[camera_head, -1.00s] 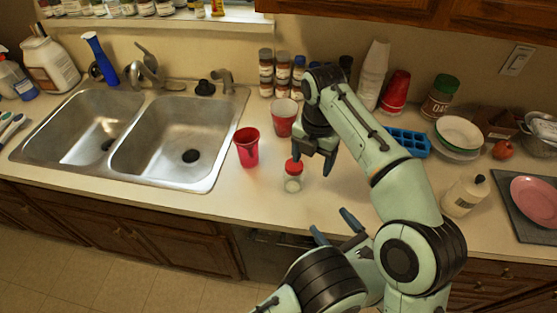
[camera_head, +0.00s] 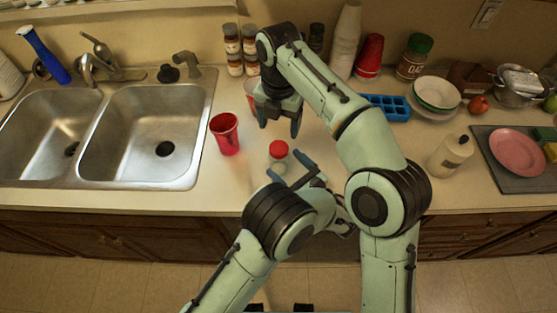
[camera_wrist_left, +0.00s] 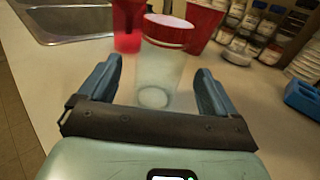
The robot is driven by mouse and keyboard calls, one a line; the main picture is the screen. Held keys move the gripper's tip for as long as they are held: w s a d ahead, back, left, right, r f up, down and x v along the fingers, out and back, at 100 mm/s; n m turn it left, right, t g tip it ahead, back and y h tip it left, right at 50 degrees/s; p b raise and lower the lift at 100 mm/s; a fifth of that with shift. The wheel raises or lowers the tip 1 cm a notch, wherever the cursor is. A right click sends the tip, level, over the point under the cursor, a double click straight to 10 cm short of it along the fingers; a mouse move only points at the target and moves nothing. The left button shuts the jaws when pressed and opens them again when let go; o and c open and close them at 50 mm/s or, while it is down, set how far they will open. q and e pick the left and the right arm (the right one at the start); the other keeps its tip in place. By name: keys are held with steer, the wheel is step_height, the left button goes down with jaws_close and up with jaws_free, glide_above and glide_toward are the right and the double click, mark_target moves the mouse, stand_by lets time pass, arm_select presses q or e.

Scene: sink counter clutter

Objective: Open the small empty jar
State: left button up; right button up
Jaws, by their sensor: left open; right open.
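The small jar (camera_head: 278,160) is clear with a red lid and stands upright on the counter, right of the red cup. It looks empty. In the left wrist view the jar (camera_wrist_left: 160,70) stands between the fingers, a little beyond their tips. My left gripper (camera_head: 291,169) is open just in front of the jar; it also shows in the left wrist view (camera_wrist_left: 152,85). My right gripper (camera_head: 279,124) is open, pointing down above and behind the jar, and holds nothing.
A red cup (camera_head: 225,134) stands left of the jar, with another red cup (camera_head: 252,93) behind it. The double sink (camera_head: 198,130) is at left. Spice jars (camera_head: 233,48) line the wall. A blue ice tray (camera_head: 389,107) and a white bottle (camera_head: 450,156) are at right.

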mark_target(275, 154)
arm_select(q)
steer(key=x, duration=0.5)
steer(key=shift+w+a, duration=0.2)
steer(key=shift+w, duration=0.05)
